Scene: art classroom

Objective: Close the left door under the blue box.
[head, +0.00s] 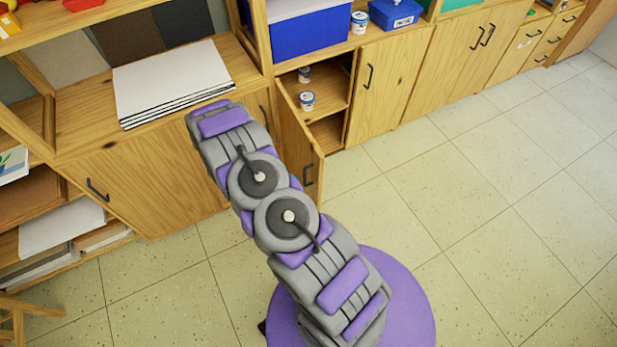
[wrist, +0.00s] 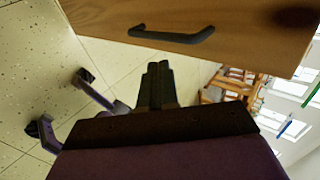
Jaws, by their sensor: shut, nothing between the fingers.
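The left door (head: 298,150) under the large blue box (head: 311,33) stands open, swung out from the cabinet toward the floor. Its dark handle (head: 308,175) is on the free edge side. In the wrist view a wooden door panel (wrist: 240,22) with a dark bar handle (wrist: 172,36) fills the top. My gripper (wrist: 158,70) is shut and empty, with its fingertips just below that handle in the picture. I cannot tell whether they touch the door. In the head view my arm hides part of the door, and my gripper is out of sight.
The open compartment holds two small tubs (head: 307,100). The right door (head: 385,85) is shut. White boards (head: 172,80) lie on the left cabinet top. Tiled floor (head: 480,200) is free at the right. A wooden stool (head: 25,308) stands at lower left.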

